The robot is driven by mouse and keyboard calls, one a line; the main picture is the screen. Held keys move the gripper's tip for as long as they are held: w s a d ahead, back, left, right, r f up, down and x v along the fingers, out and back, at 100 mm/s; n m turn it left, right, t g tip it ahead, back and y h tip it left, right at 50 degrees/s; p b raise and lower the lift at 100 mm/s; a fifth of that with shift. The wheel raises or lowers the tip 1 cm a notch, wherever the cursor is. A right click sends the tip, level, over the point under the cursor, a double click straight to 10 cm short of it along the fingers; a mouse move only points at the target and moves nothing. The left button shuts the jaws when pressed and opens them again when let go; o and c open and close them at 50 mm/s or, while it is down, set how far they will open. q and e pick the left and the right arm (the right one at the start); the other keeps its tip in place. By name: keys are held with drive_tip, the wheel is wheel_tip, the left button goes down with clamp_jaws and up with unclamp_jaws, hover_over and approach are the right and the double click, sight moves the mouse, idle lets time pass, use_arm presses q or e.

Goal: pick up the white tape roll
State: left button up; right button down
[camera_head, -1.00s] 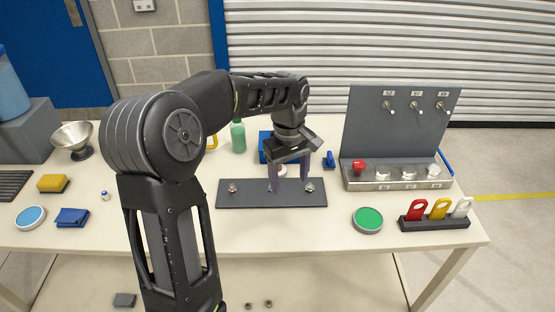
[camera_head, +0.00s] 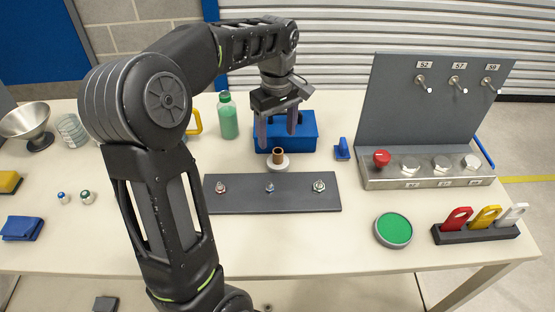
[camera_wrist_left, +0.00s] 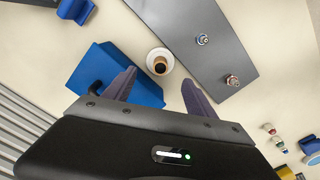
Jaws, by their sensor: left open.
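The white tape roll (camera_head: 279,164) lies on the table between the blue box and the dark plate; a brown core stands up from its middle. It also shows in the left wrist view (camera_wrist_left: 153,68) as a white ring around the brown core. My left gripper (camera_head: 277,140) is open and empty, fingers pointing down, above and slightly behind the roll in the head view. In the left wrist view its fingertips (camera_wrist_left: 158,80) are apart, with the roll just beyond them, between their lines. My right gripper is not in view.
The blue box (camera_head: 304,136) is close behind the left fingers. The dark plate (camera_head: 245,200) with several studs lies in front of the roll.

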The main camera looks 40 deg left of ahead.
sight(278, 151)
use_arm(q)
drive_tip(key=shift+w+a+f, duration=0.1)
drive_tip(key=shift+f, duration=1.2)
drive_tip(key=f, duration=0.3)
drive_tip(key=f+p, duration=0.1)
drive_tip(key=f, duration=0.1)
drive_tip(key=shift+d+f, duration=0.1)
drive_tip(key=shift+d, duration=0.15)
drive_tip(key=shift+c, duration=0.3)
drive_tip(key=c, duration=1.1)
